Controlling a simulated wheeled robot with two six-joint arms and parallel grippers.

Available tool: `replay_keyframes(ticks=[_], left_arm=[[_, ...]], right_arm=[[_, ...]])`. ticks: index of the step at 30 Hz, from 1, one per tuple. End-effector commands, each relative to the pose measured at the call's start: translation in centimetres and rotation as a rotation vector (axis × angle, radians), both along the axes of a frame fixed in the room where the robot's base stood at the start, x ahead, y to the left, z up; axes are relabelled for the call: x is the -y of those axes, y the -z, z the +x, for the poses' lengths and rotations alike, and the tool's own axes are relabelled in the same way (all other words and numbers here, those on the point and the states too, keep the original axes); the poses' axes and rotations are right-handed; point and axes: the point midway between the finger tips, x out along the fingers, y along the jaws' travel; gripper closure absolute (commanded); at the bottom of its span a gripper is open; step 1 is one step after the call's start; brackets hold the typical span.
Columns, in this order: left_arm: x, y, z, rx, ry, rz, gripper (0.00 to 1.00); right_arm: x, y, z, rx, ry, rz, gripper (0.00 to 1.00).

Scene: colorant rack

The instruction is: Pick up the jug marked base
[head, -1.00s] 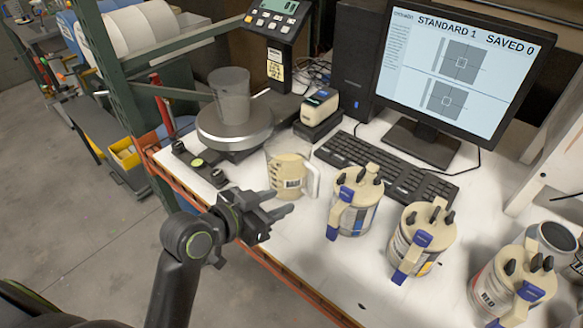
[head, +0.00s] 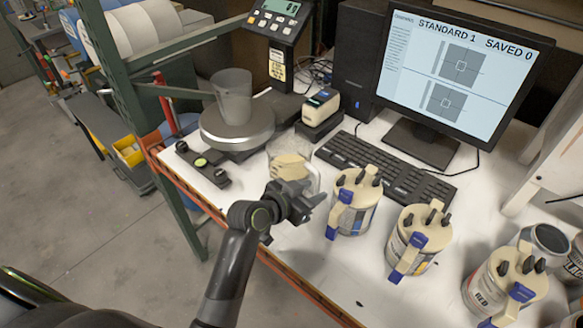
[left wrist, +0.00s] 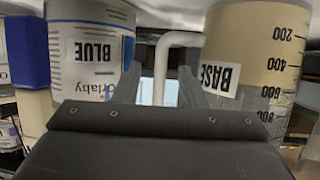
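The jug marked base (head: 291,166) is a clear measuring jug holding cream-coloured liquid, standing on the white bench. In the left wrist view its wall with the BASE label and volume marks (left wrist: 258,50) is at the right, upside down. Its pale handle (left wrist: 166,75) shows between my left gripper's fingers. My left gripper (head: 310,200) is in front of the jug in the head view, hiding its lower part and most of the handle. In the left wrist view my left gripper (left wrist: 160,82) is open, with space between fingers and handle. My right gripper is not in view.
The blue colorant can (head: 355,205) is close to the right of the jug and gripper; its label (left wrist: 95,50) shows in the left wrist view. More cans (head: 416,243) stand further right. A scale with an empty cup (head: 233,95) and a keyboard (head: 385,168) are behind.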

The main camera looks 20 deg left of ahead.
Motion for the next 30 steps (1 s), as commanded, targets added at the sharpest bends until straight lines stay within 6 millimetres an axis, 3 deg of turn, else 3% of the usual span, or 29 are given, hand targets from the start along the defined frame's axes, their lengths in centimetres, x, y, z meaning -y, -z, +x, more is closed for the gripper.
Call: replay_keyframes(ticks=[6,16,25,30], left_arm=[[0.9,0.8,1.8,0.0,0.001,0.0,0.62],[1.1,1.1,2.1,0.001,0.0,0.0,0.62],[1.1,1.1,2.1,0.001,0.0,0.0,1.0],[1.1,1.1,2.1,0.001,0.0,0.0,1.0]], right_arm=[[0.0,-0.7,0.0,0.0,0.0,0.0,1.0],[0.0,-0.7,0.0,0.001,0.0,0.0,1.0],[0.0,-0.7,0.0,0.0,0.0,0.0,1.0],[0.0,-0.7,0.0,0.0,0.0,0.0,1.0]])
